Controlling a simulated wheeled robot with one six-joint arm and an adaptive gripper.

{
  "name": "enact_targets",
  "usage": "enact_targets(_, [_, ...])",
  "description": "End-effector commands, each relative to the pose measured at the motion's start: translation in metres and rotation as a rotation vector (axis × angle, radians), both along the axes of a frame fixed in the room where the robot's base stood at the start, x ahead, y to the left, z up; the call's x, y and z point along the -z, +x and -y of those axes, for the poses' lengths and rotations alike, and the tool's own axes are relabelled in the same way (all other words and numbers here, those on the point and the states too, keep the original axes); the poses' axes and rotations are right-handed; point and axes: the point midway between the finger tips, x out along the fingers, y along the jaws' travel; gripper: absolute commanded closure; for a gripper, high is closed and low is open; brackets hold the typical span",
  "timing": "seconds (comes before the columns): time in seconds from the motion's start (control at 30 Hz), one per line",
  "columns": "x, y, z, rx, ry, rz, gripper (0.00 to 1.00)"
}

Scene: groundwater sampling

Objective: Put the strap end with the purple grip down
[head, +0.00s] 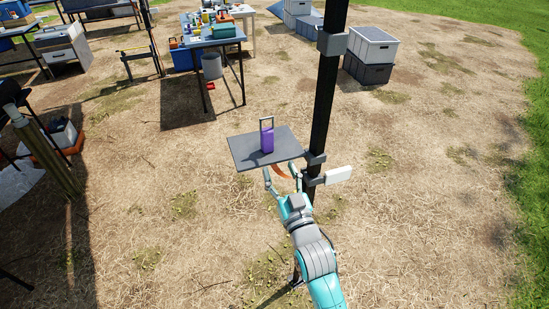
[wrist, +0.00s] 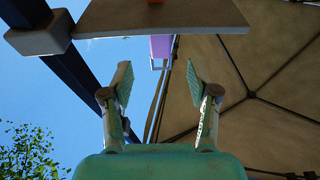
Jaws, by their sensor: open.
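The purple grip (head: 267,138) with a grey metal loop on top stands upright on a small grey shelf (head: 245,152) fixed to a black post. In the wrist view, the purple grip (wrist: 160,46) shows beyond the edge of the shelf (wrist: 185,18), seen from below. An orange strap (head: 281,172) shows just below the shelf's near edge; how it joins the grip is hidden. My gripper (head: 281,172) is open below and in front of the shelf's near edge. In the wrist view its fingers (wrist: 160,78) are apart with nothing held between them.
The black post (head: 324,95) stands right beside my arm and carries a white block (head: 338,174) on its right. A blue table (head: 213,40) with bottles and boxes is behind. Stacked crates (head: 371,52) stand back right. Open straw ground surrounds the post.

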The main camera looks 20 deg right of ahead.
Motion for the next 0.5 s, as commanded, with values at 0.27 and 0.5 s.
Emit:
enact_targets(0.27, [0.007,-0.026,0.000,0.000,0.000,-0.001,0.40])
enact_targets(0.5, [0.007,-0.030,0.000,0.000,0.000,0.000,0.40])
